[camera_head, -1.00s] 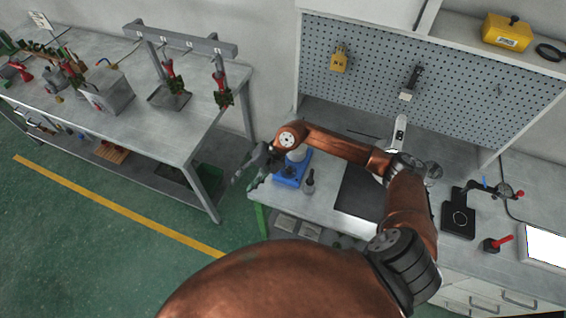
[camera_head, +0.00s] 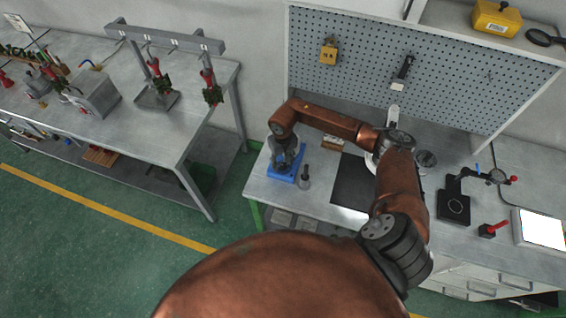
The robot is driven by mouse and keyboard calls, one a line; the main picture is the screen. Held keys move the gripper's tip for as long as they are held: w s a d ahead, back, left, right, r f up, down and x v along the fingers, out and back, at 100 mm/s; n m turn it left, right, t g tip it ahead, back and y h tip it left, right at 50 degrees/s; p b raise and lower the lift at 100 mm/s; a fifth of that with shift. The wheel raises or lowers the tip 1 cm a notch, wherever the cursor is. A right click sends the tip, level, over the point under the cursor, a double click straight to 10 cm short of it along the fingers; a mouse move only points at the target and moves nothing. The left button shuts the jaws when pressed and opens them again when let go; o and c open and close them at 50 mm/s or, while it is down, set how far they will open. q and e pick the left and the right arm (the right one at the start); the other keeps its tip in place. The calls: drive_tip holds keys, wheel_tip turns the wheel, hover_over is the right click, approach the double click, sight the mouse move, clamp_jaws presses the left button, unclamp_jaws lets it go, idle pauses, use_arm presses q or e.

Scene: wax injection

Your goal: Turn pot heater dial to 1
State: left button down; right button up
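My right gripper (camera_head: 286,164) is dark grey and points down over a small blue-based device (camera_head: 283,178) near the left end of the right-hand bench. The gripper covers much of the device, and I cannot tell whether they touch. The finger gap is too small to read. A silver box-shaped machine (camera_head: 98,95) stands on the left-hand bench. I cannot tell for sure which device is the pot heater. No dial or number mark is legible. My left gripper is not in view.
A small dark-topped tool (camera_head: 304,178) stands just right of the blue device. A black mat (camera_head: 352,184) lies farther right, with a black stand (camera_head: 454,206) beyond it. A pegboard (camera_head: 440,70) rises behind. A floor gap separates the benches.

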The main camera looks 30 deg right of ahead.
drive_tip(key=shift+f, duration=0.15)
drive_tip(key=shift+c, duration=0.3)
drive_tip(key=c, duration=0.3)
clamp_jaws()
